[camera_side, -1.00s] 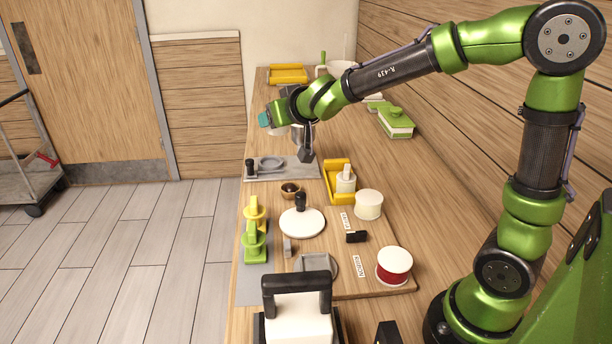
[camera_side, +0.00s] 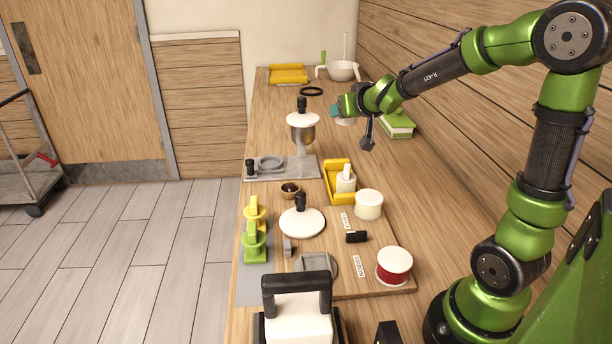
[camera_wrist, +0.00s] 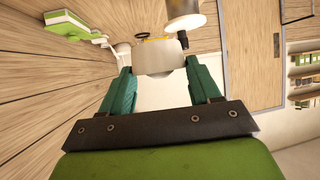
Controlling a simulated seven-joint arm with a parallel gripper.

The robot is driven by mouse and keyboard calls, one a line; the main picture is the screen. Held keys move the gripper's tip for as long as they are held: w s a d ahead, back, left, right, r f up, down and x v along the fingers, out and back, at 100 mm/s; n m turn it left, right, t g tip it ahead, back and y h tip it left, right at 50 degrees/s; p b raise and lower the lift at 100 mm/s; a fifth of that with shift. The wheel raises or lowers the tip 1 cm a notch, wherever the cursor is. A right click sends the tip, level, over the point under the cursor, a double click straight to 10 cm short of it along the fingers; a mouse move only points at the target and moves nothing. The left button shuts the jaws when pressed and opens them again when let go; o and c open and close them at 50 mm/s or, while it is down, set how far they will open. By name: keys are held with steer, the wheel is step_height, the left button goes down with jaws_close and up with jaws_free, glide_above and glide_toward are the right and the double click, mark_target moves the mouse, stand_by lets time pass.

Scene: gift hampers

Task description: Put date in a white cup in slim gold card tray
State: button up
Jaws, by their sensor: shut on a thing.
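My gripper (camera_side: 338,112) is in the air over the right half of the counter, right of the metal hopper. It is shut on a white cup, whose pale side shows between the teal fingers in the wrist view (camera_wrist: 160,58); only a small part of the cup (camera_side: 346,121) shows below the fingers in the side view. I cannot see into the cup, and no date can be made out. Two yellow trays are in view: one (camera_side: 288,74) at the far end, and one (camera_side: 331,183) mid-counter holding a white bottle-like thing (camera_side: 346,180). I cannot tell which is the slim gold card tray.
The metal hopper (camera_side: 302,133) with a white lid stands on a grey base. A black ring (camera_side: 312,91) and a white bowl (camera_side: 343,71) lie beyond. A green box (camera_side: 397,124) is at the wall. Small brown bowl (camera_side: 290,190), white lid (camera_side: 302,222) and round tubs (camera_side: 368,205) are nearer.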

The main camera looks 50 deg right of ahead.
steer(key=shift+s+d+f+n+y, duration=0.3)
steer(key=shift+s+d+f, duration=1.55)
steer(key=shift+d, duration=2.8)
steer(key=shift+s+d+f+n+y, duration=0.3)
steer(key=shift+s+d+f, duration=0.4)
steer(key=shift+d+f, duration=3.05)
steer(key=shift+s+a+f+n+t+y, duration=0.1)
steer(key=shift+a+f+n+t+y, duration=0.45)
steer(key=shift+f, duration=1.5)
steer(key=shift+a+f+n+t+y, duration=0.1)
steer(key=shift+a+f+n+y, duration=0.75)
steer(key=shift+f, duration=1.15)
steer(key=shift+s+a+f+n+t+y, duration=0.1)
steer(key=shift+a+f+n+t+y, duration=0.25)
steer(key=shift+a+f, duration=1.2)
steer(key=shift+d+f, duration=0.55)
steer(key=shift+f, duration=0.1)
steer(key=o, duration=1)
